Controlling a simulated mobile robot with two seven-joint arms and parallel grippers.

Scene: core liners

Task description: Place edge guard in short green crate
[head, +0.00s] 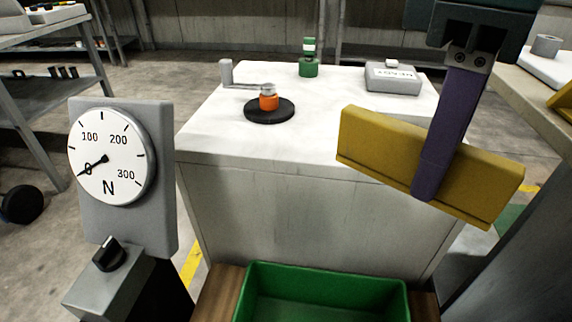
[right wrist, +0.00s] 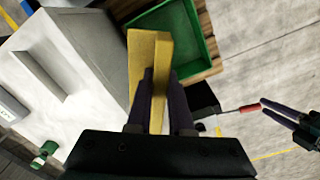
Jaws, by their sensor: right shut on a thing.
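The edge guard is a long yellow angled piece (head: 385,142). My right gripper (head: 430,185) is shut on it, with one purple finger showing across its face in the head view. In the right wrist view the edge guard (right wrist: 137,62) stands out between the two fingers (right wrist: 160,100). The short green crate (head: 318,276) is at the bottom of the head view, below and left of the edge guard, cut off by the frame. Its visible inside is empty. The right wrist view shows the crate (right wrist: 211,52) beyond the guard. My left gripper (right wrist: 275,113) shows there at right, fingers apart.
A white-topped bench (head: 330,125) stands behind the crate, carrying an orange part on a black disc (head: 270,110), a green stacked part (head: 308,62) and a grey labelled box (head: 392,78). A force gauge (head: 110,158) stands at left. A shelf edge is at right.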

